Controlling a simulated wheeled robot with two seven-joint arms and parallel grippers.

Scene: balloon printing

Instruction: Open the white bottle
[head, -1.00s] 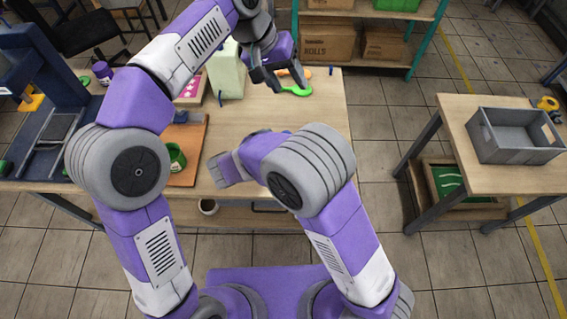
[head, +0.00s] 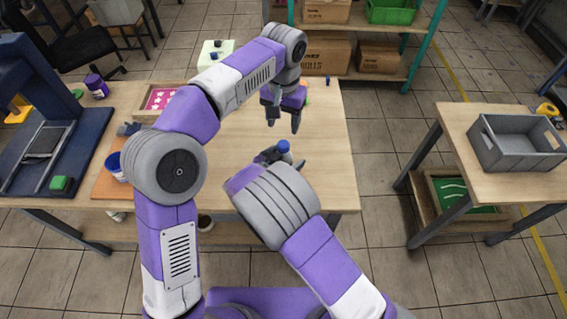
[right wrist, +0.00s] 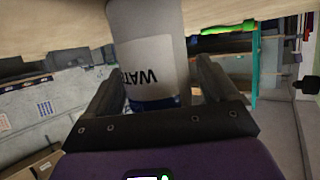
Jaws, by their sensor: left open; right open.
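The white bottle (right wrist: 150,55) shows in the right wrist view between my right gripper's fingers (right wrist: 160,82), with a pale label reading "WAT" upside down. Its blue cap end (right wrist: 155,103) is toward the palm side of the picture. In the head view only its blue cap (head: 284,146) shows clearly; my right arm hides most of its body. My right gripper (head: 283,159) is open around the bottle. My left gripper (head: 283,124) is open and empty, fingers down, above and slightly beyond the cap.
The wooden table (head: 325,130) is clear right of the bottle. A pale jug (head: 214,50) and a tray with a pink card (head: 160,98) stand at the back left. A blue press (head: 45,130) stands at the left. A grey crate (head: 515,143) sits on the side table.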

